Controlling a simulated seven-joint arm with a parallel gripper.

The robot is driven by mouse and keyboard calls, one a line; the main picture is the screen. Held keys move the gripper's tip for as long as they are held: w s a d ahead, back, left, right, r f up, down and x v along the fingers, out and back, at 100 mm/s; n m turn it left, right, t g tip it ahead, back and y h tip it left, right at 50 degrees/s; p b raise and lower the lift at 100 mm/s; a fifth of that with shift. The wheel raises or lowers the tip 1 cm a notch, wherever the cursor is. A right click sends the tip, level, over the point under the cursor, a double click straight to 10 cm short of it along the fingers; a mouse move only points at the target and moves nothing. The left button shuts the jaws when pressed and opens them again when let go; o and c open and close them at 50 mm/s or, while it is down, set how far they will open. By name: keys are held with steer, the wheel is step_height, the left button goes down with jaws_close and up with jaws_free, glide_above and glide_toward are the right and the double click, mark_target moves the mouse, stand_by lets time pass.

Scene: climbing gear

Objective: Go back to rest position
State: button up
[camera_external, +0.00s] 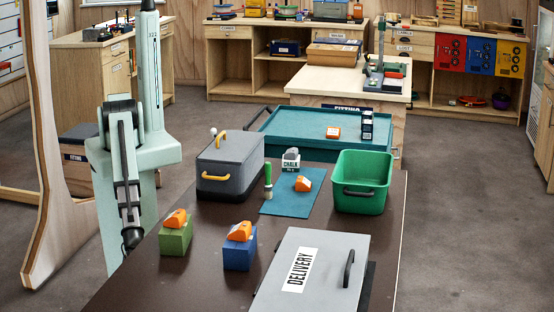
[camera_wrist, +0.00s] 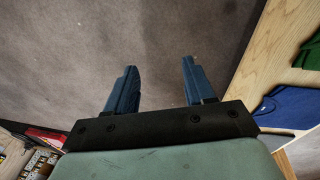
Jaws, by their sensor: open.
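My gripper (camera_wrist: 159,68) shows in the wrist view with its two blue fingers spread apart and nothing between them. Bare grey floor lies beyond the fingertips. In the external view my pale green arm stands folded at the left, beside the dark table (camera_external: 185,268). I cannot make out the fingers there. My gripper touches none of the things on the table.
On the table are an orange-topped green block (camera_external: 175,238), an orange-topped blue block (camera_external: 239,252), a grey lidded box (camera_external: 230,163), a green bin (camera_external: 363,182), a blue mat (camera_external: 287,204) and a grey DELIVERY lid (camera_external: 325,275). A wooden post (camera_external: 38,150) stands left of my arm.

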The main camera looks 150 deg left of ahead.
steer(key=s+a+f+n+g, duration=0.1)
steer(key=s+a, duration=0.4)
steer(key=s, duration=0.5)
steer(key=s+a+f+n+g+y, duration=0.1)
steer(key=s+a+n+g, duration=0.2)
steer(key=s+a, duration=0.3)
steer(key=s+a+f+n+g+y, duration=0.1)
steer(key=s+a, duration=0.4)
steer(key=s, duration=0.8)
steer(key=shift+s+a+f+n+g, duration=0.35)
steer(key=shift+n+g, duration=0.35)
steer(key=shift+n, duration=0.3)
